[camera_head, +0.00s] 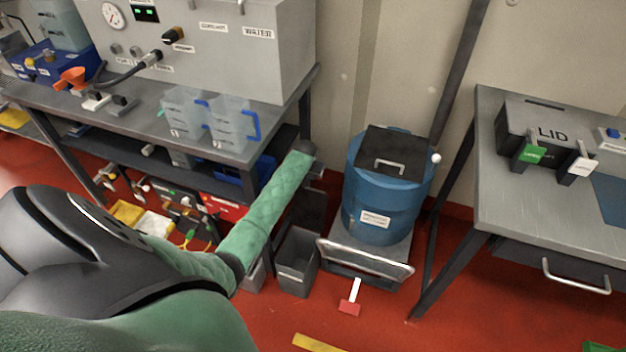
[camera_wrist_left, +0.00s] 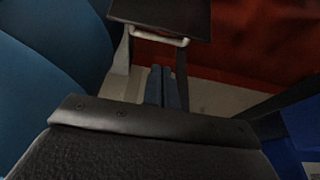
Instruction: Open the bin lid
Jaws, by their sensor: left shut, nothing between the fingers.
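A blue drum-shaped bin (camera_head: 378,205) stands right of my left arm in the head view. Its black lid (camera_head: 400,147) lies flat on top, closed, with a pale handle. A grey bin (camera_head: 297,262) stands open at its left, with a dark panel (camera_head: 311,207) upright behind it. My left gripper (camera_head: 317,172) is mostly hidden behind its wrist, left of the drum. In the left wrist view its fingers (camera_wrist_left: 162,86) are shut and empty, below a dark panel (camera_wrist_left: 165,15) with a pale handle (camera_wrist_left: 162,37). I cannot tell which panel that is. My right gripper is not in view.
A metal trolley (camera_head: 385,262) with a raised bar carries the drum. A workbench (camera_head: 170,130) with clear jugs stands left, and a grey table (camera_head: 520,205) stands right. A dark sloping pole rises behind the drum.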

